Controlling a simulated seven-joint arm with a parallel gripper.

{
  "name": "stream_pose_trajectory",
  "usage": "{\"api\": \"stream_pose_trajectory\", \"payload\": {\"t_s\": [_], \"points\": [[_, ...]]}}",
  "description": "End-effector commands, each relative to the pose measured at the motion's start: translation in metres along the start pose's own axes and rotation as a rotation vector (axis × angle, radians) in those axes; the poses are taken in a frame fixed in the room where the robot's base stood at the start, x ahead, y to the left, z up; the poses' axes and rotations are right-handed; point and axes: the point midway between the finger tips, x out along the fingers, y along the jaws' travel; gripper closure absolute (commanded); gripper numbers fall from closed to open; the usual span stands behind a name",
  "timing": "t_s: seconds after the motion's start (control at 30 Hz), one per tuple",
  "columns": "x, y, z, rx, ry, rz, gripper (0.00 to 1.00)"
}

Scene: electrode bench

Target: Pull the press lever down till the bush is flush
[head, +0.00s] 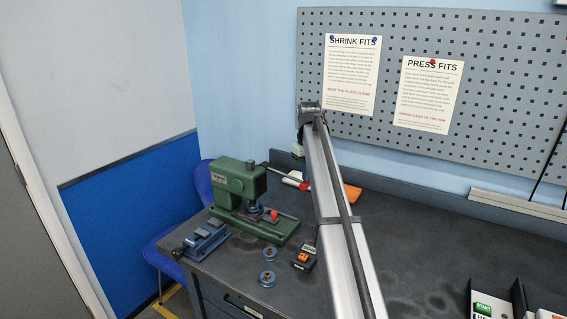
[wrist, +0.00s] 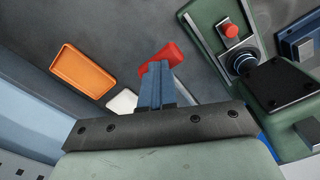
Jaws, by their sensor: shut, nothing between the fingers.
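The green arbor press (head: 238,190) stands at the left end of the bench; it also shows at the right of the wrist view (wrist: 215,25). Its lever (head: 280,173) slopes down to the right to a red grip (head: 296,181). In the wrist view, my gripper (wrist: 157,66) is shut and empty, its blue fingertips overlapping the red grip (wrist: 174,53); I cannot tell whether they touch. Most of the lever rod is hidden there. The ram (head: 254,198) points down over the base. The bush under it is not clear enough to judge its seating.
A red-topped piece (head: 274,215) sits on the press base. A blue vise (head: 203,238), blue rings (head: 268,278) and a small box with an orange top (head: 303,258) stand nearby. An orange tray (wrist: 82,72) lies behind the lever. The pegboard (head: 480,60) rises at the back.

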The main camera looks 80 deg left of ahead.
Motion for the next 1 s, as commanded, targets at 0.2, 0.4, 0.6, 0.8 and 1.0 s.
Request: {"api": "stream_pose_trajectory", "payload": {"t_s": [0.2,0.4,0.6,0.8,1.0], "points": [[0.009,-0.002,-0.002,-0.002,0.002,-0.002,1.0],[0.015,-0.002,-0.003,-0.002,0.002,-0.002,1.0],[0.016,-0.002,-0.003,-0.002,0.002,-0.002,1.0],[0.016,-0.002,-0.003,-0.002,0.002,-0.002,1.0],[0.017,-0.002,-0.003,-0.002,0.002,-0.002,1.0]]}}
